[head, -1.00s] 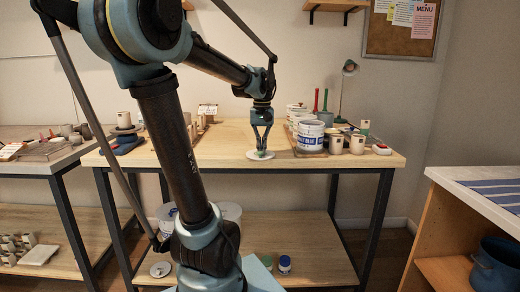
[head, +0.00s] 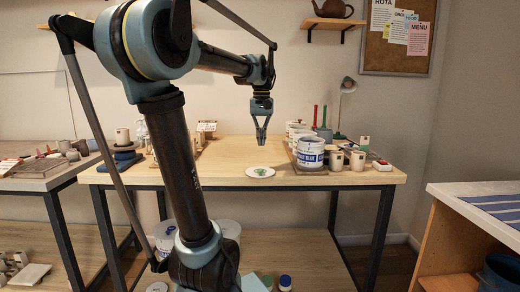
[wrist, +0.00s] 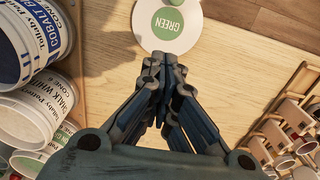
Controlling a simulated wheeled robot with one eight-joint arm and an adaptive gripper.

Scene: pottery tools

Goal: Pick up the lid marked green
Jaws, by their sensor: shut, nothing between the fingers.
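The lid (head: 260,173) is a flat white disc with a green centre, lying on the wooden table near its front edge. In the wrist view the lid (wrist: 186,37) shows the word GREEN on its green circle, just beyond my fingertips. My gripper (head: 261,142) points down above the lid, clearly apart from it. Its fingers are shut and empty. In the wrist view my gripper (wrist: 163,62) overlaps the near edge of the lid and hides a small part of it.
A cobalt blue tub (head: 310,154) and other tubs stand to the right of the lid. Beige cups (head: 358,161) stand farther right. A wooden rack (wrist: 290,125) is at the right in the wrist view. The table around the lid is clear.

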